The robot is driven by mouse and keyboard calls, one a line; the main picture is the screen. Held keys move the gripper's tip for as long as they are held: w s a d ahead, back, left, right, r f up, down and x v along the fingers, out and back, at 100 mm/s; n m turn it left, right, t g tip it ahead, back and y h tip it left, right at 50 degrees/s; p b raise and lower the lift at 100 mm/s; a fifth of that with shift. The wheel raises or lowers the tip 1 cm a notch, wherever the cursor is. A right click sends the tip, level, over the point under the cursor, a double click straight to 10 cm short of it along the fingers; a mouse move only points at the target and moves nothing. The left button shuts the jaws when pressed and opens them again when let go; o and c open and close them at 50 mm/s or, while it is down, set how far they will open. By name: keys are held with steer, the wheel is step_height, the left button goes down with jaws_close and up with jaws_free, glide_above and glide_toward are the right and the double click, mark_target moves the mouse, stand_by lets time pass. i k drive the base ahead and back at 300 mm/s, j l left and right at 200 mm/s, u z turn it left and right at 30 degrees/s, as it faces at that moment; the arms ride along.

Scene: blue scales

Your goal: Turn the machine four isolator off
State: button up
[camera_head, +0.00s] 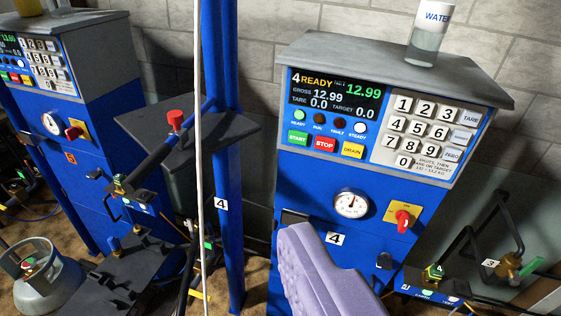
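Machine four (310,195) is a blue cabinet with a grey top, right of centre, with a "4" label (336,239) on its front. Its isolator is a red rotary knob (403,217) on a yellow plate, right of the round gauge (351,204). The display (335,95) is lit and reads "4 READY" and 12.99. My gripper (300,235) shows as a lilac ridged finger at the bottom centre, in front of the cabinet's lower part. It appears left of and below the knob, apart from it. The gap between its fingers cannot be made out.
A blue post (228,170) and a pale hose (198,150) stand left of machine four. A second blue machine (100,90) with its own red knob (75,132) is at left. A gas cylinder (40,285) stands lower left. A water cup (428,40) sits on machine four.

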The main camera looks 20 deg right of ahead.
mark_target(402, 216)
steer(key=l, duration=1.35)
